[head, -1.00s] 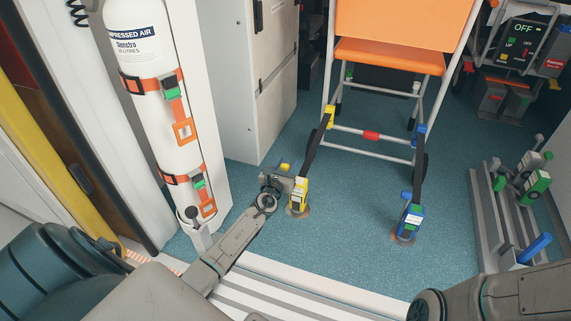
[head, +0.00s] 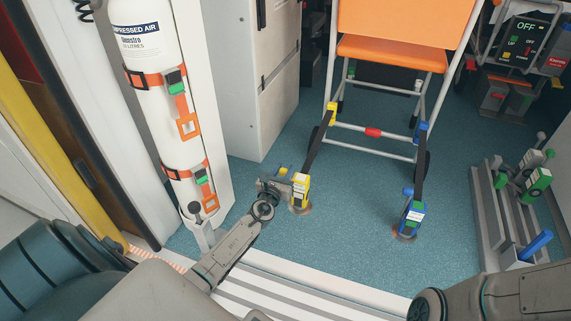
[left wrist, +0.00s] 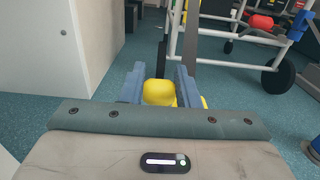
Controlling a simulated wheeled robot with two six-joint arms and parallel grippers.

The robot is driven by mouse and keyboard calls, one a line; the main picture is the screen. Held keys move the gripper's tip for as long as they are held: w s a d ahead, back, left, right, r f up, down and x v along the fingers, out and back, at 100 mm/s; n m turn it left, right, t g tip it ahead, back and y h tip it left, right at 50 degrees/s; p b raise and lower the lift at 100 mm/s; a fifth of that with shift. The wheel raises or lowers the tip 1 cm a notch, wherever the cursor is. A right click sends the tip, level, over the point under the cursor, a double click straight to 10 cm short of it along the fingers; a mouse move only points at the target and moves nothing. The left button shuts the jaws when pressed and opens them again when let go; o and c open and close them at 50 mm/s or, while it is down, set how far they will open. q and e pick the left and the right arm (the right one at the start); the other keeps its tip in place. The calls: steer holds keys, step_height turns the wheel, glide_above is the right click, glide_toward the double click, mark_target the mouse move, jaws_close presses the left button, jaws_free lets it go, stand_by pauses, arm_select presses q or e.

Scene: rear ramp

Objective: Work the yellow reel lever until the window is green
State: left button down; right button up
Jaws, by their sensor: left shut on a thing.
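The yellow reel (head: 300,191) stands on the floor at the lower end of a dark strap that runs up to the chair's left side. My left gripper (head: 283,182) is beside it on its left. In the left wrist view the gripper (left wrist: 160,88) is shut on the yellow lever (left wrist: 158,92), whose rounded end shows between the two blue-grey fingers. The reel body is mostly hidden behind the lever there. A pale patch shows on the reel's face in the head view, but it is too small to tell the window's colour. My right gripper is out of view.
A blue reel (head: 412,217) stands to the right on its own strap. The orange chair (head: 390,54) is behind both reels. A white cabinet (head: 262,85) and a strapped air cylinder (head: 155,90) are at the left. Blue floor between the reels is clear.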

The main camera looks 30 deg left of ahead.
arm_select(q)
steer(key=shift+s+d+f+b, duration=0.2)
steer(key=shift+s+f+b, duration=0.1)
steer(key=shift+s+f, duration=0.45)
steer(key=shift+s+d+f+b, duration=0.25)
steer(key=shift+s+f, duration=0.2)
steer(key=shift+s, duration=0.5)
steer(key=c, duration=1.4)
jaws_free()
steer(key=o, duration=0.3)
steer(key=shift+f, duration=0.15)
steer(key=shift+w+r, duration=0.1)
steer(key=shift+r, duration=0.1)
